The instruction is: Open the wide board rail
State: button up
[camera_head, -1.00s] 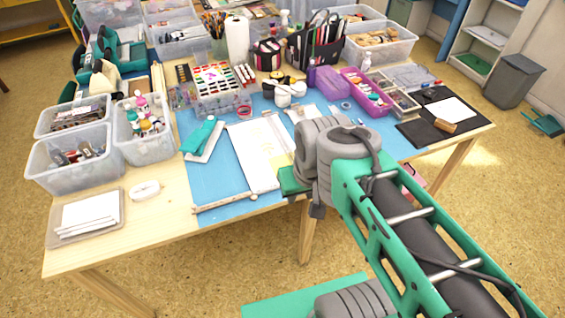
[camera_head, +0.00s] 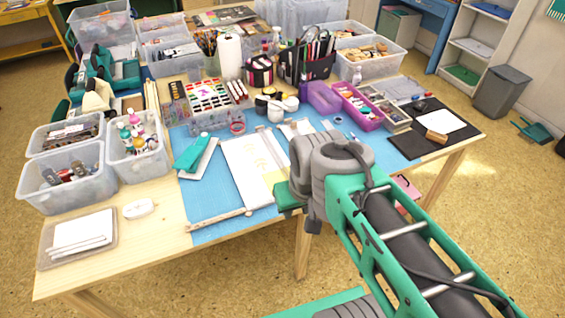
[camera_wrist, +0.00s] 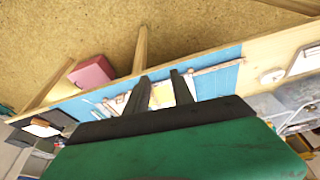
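A white board with a pale paper on it (camera_head: 243,170) lies on the blue mat (camera_head: 203,196). A long thin pale rail (camera_head: 220,219) lies across the mat at the table's front edge, its right end close to the board's near end. I cannot tell whether it is the wide board rail. It also shows in the wrist view (camera_wrist: 215,68). My gripper (camera_wrist: 161,76) is open and empty, its dark fingers apart, with part of the white board (camera_wrist: 163,97) seen between them. In the head view my arm hides the fingers and the board's right side.
A teal item on a white pad (camera_head: 195,155) lies left of the board. Clear bins (camera_head: 60,185) and a tray of white cards (camera_head: 80,235) stand at the left. A paint set (camera_head: 210,98), pots and a purple tray (camera_head: 358,108) fill the back.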

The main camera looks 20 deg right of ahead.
jog(key=s+d+f+m+g+p, duration=0.2)
jog(key=d+f+g, duration=0.2)
jog(key=f, duration=0.3)
jog(key=w+d+f+m+p, duration=0.1)
jog(key=w+d+f+m, duration=0.15)
jog(key=w+f, duration=0.3)
jog(key=w+d+r+m+t, duration=0.2)
jog(key=w+r+m+t, duration=0.15)
jog(key=w+m, duration=1)
jog(key=shift+n+g, duration=0.35)
jog(key=shift+n, duration=0.25)
jog(key=f, duration=0.2)
jog(key=w+f+p, duration=0.1)
jog(key=f, duration=0.1)
jog(key=w+f, duration=0.1)
jog(key=f, duration=0.2)
jog(key=shift+w+a+f, duration=0.1)
jog(key=shift+w, duration=0.15)
jog(key=shift+c, duration=0.6)
